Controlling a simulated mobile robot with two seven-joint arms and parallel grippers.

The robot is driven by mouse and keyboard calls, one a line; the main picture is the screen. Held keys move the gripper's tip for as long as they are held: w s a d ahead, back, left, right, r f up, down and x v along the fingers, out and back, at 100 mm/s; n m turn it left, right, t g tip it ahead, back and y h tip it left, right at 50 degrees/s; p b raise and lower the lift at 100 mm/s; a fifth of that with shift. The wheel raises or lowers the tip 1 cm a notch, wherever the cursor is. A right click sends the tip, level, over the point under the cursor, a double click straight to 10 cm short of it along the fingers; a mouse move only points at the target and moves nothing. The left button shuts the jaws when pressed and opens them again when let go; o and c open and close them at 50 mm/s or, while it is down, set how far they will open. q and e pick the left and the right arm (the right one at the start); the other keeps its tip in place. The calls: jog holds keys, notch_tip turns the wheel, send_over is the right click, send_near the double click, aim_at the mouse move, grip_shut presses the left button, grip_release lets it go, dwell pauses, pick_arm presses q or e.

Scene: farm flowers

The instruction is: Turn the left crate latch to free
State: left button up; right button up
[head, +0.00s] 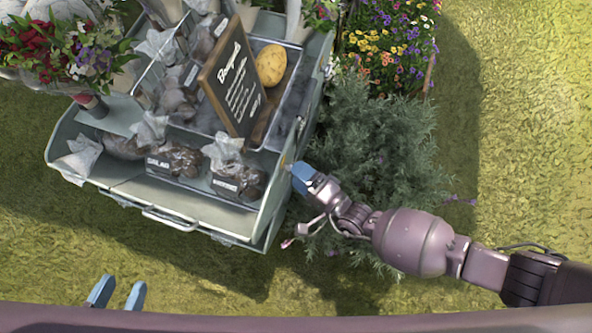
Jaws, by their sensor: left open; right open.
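A grey-green metal crate (120,192), like a stand with a front handle (170,217), fills the upper left of the head view. I cannot make out the left crate latch. A small pale fitting (287,163) shows at the crate's right side, too small to identify. My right gripper (303,178) has its blue fingertips close beside that right side; I cannot tell whether they touch it. It is open, with nothing visible in it. My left gripper (118,291) is at the bottom left, in front of the crate and apart from it. Its two blue fingers are spread and empty.
A grey-green bush (385,140) and a flower bed (395,35) stand at right. Open grass (530,130) lies beyond.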

jog(key=p+v, duration=0.1)
jog(key=v, duration=0.8)
dwell(0.3)
